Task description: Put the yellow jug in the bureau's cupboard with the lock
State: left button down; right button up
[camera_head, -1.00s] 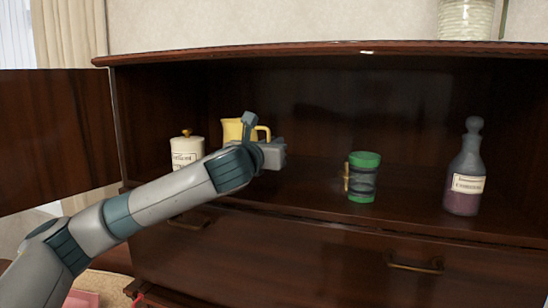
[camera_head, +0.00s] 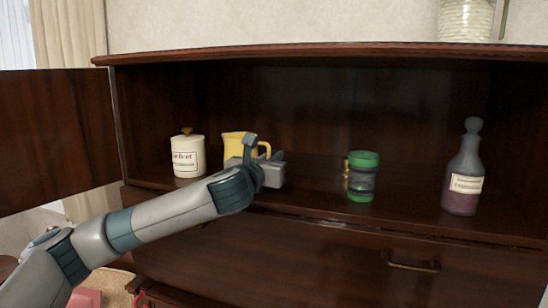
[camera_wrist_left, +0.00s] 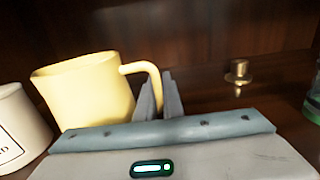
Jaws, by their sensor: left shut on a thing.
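The yellow jug (camera_head: 236,146) is inside the bureau's open cupboard (camera_head: 290,122), towards its left side. It looks upright in the left wrist view (camera_wrist_left: 85,92). My left gripper (camera_head: 264,152) is shut on the jug's handle, and its fingers also show at the handle in the left wrist view (camera_wrist_left: 160,97). My gripper hides the jug's base, so I cannot tell whether it touches the shelf. A small brass object (camera_wrist_left: 238,72) stands on the shelf in the left wrist view. My right gripper is not in view.
A white lidded canister (camera_head: 188,157) stands left of the jug. A green-capped glass container (camera_head: 362,178) and a stoppered purple bottle (camera_head: 463,175) stand to the right. The open door (camera_head: 55,135) extends left.

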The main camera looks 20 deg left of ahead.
pick_arm(q)
jog(key=c, duration=2.3)
grip_release()
jog(key=shift+f, duration=0.15)
jog(key=o, duration=0.4)
jog(key=shift+s, duration=0.1)
jog(key=s+b, duration=0.3)
jog(key=s, duration=0.7)
jog(key=shift+s+a+b, duration=0.15)
jog(key=shift+s+b, duration=0.15)
jog(key=shift+s, duration=0.05)
jog(key=shift+s+r, duration=0.2)
jog(key=shift+s, duration=0.4)
